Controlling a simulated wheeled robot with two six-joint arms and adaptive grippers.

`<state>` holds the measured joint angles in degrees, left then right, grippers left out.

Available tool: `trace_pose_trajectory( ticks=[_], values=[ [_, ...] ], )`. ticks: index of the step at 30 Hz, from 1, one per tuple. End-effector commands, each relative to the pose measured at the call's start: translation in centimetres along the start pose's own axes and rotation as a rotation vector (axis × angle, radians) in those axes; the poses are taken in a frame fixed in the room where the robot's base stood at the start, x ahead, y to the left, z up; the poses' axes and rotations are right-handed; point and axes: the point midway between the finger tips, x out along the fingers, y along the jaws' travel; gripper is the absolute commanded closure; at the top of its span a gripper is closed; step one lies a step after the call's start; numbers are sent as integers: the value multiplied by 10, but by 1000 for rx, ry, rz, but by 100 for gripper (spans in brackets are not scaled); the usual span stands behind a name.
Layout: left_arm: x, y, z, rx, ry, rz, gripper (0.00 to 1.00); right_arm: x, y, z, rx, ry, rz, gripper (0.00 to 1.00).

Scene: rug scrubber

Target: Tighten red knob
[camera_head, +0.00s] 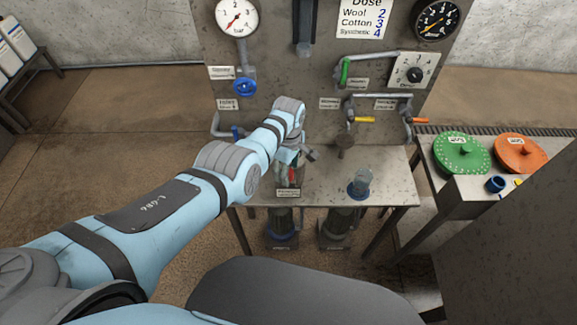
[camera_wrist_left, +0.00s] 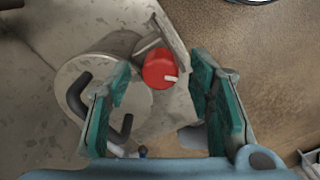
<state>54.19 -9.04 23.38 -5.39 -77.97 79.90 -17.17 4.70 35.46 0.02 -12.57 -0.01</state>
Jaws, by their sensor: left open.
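The red knob (camera_wrist_left: 160,69) has a short white mark on its face and sits beside a grey metal cylinder with a dark handle. In the left wrist view my left gripper (camera_wrist_left: 161,82) is open, with its green-padded fingers on either side of the knob and visible gaps to it. In the head view my left gripper (camera_head: 297,157) is over the metal bench, and a small patch of the red knob (camera_head: 292,175) shows below it. The arm hides part of this area. My right gripper is out of view.
Green (camera_head: 461,152) and orange (camera_head: 520,152) lids lie on a side table at the right.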

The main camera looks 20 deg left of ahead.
Motion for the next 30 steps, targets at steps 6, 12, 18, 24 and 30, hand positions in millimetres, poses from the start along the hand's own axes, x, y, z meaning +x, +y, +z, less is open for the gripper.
trace_pose_trajectory(
  ticks=[6, 12, 18, 24, 30],
  values=[
    [-19, 2, 0, 1, 0, 4, 52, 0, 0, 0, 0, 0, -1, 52],
    [-74, 1, 0, 0, 1, 5, 52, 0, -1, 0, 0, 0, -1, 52],
    [-114, 0, 0, 0, 1, 1, 52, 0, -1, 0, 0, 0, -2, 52],
    [-120, 0, 0, 0, 0, -1, 52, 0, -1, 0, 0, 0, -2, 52],
    [-126, 0, 0, 0, 0, 0, 52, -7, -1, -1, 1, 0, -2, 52]
  ],
)
